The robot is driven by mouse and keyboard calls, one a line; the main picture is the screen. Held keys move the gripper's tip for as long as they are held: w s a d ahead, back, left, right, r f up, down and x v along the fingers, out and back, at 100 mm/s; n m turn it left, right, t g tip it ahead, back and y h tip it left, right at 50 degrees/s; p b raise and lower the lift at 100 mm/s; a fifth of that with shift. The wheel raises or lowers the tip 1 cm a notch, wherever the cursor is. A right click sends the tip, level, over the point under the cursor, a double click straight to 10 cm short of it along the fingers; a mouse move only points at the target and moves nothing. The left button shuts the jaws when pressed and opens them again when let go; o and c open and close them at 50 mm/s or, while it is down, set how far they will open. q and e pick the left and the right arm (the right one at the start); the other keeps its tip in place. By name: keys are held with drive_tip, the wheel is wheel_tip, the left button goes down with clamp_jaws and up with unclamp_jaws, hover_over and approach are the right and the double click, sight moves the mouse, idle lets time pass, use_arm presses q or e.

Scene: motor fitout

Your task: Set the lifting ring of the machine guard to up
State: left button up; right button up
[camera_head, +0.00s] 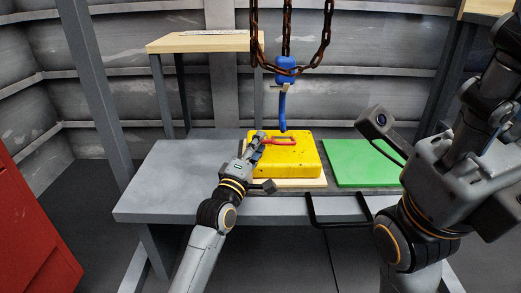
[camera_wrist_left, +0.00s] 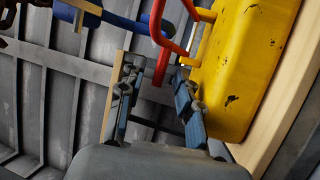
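The machine guard (camera_head: 285,160) is a yellow box with dark worn spots on a light wooden board. Its red lifting ring (camera_head: 283,141) is a loop on the top face. In the left wrist view, the ring (camera_wrist_left: 163,45) stands off the yellow guard (camera_wrist_left: 245,75), with its end by the finger gap. My left gripper (camera_head: 261,141) is at the ring's left end; the left wrist view shows its fingers (camera_wrist_left: 155,95) apart around that end, with no clear contact. My right gripper is part of the dark arm at the right; its fingers are not clear.
A blue hook (camera_head: 282,108) on a blue block (camera_head: 286,68) hangs from rusty chains (camera_head: 328,35) just above the guard. A green board (camera_head: 362,163) lies right of it on the grey bench (camera_head: 165,185). The bench's left part is clear. A red cabinet (camera_head: 30,235) stands left.

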use_arm(q)
drive_tip(key=shift+x, duration=1)
clamp_jaws()
